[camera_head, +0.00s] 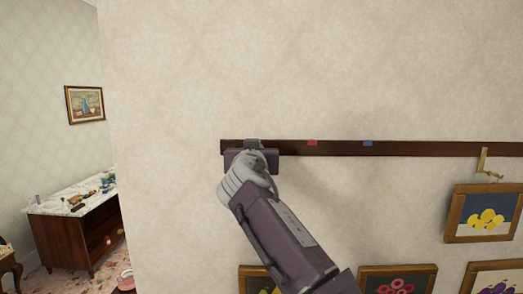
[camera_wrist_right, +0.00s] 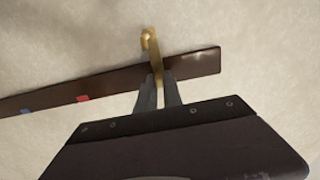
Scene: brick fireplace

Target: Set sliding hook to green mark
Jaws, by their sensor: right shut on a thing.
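A dark brown rail (camera_head: 430,148) runs along the wall. It carries a red mark (camera_head: 312,142) and a blue mark (camera_head: 367,143); no green mark shows in either view. My right gripper (camera_head: 253,144) is at the rail's left end. In the right wrist view, the gripper (camera_wrist_right: 158,88) is shut on a brass hook (camera_wrist_right: 150,42) at the rail (camera_wrist_right: 110,85), between the rail's bare end and the red mark (camera_wrist_right: 83,98). In the head view the gripper hides this hook. My left gripper is not in view.
Another brass hook (camera_head: 483,160) on the right of the rail bears a framed lemon picture (camera_head: 456,214). More framed pictures (camera_head: 365,279) are below. A marble-topped dresser (camera_head: 60,232) stands at the left. The rail between the blue mark and the right hook is clear.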

